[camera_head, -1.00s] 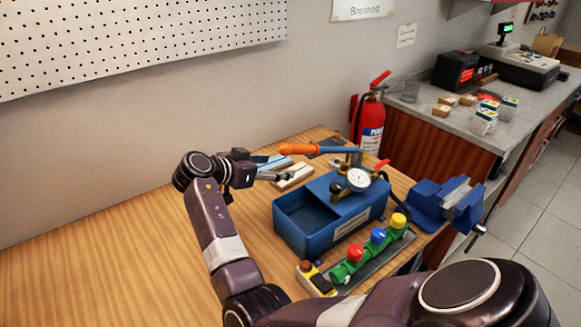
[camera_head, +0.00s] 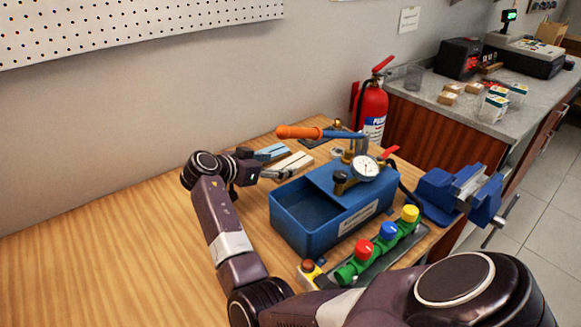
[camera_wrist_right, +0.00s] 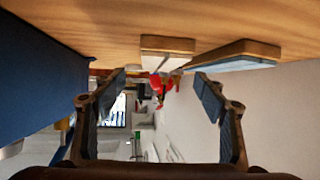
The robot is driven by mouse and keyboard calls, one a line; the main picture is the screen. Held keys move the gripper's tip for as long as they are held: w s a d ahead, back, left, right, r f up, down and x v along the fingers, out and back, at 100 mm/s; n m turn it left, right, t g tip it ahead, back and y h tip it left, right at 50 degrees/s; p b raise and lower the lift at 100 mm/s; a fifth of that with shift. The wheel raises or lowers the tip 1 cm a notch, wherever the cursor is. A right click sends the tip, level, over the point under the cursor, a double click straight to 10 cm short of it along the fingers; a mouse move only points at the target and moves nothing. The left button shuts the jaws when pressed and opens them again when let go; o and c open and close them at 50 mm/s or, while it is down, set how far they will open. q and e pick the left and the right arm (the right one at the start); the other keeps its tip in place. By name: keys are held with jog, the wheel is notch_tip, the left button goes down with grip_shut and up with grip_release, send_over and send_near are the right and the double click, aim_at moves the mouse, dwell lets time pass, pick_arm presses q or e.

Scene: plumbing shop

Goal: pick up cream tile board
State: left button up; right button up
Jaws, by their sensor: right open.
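The cream tile board (camera_head: 297,160) lies on the wooden bench behind the blue pump tank, with a light blue tile board (camera_head: 271,152) beside it on the left. My right gripper (camera_head: 282,172) is at the near side of the cream board, its fingers pointing right. In the right wrist view the fingers (camera_wrist_right: 160,88) are open with nothing between them. That view looks upside down: the cream board (camera_wrist_right: 167,45) shows above the gap, apart from the fingers, and the blue board (camera_wrist_right: 236,56) is to its right. My left gripper is not in view.
The blue pump tank (camera_head: 300,236) with an orange-handled lever (camera_head: 298,132) and gauge (camera_head: 364,168) stands close to the gripper. A valve row (camera_head: 388,238), a vise (camera_head: 455,193) and a fire extinguisher (camera_head: 371,108) are to the right. The bench's left part (camera_head: 100,250) is clear.

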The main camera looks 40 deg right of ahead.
aim_at(292, 164)
jog(key=p+x, duration=0.1)
jog(key=x, duration=0.3)
jog(key=shift+d+f, duration=0.25)
jog(key=shift+f, duration=0.1)
jog(key=shift+d+f, duration=0.15)
jog(key=shift+d, duration=0.1)
jog(key=shift+a, duration=0.1)
jog(key=shift+c, duration=0.5)
jog(key=c, duration=1.3)
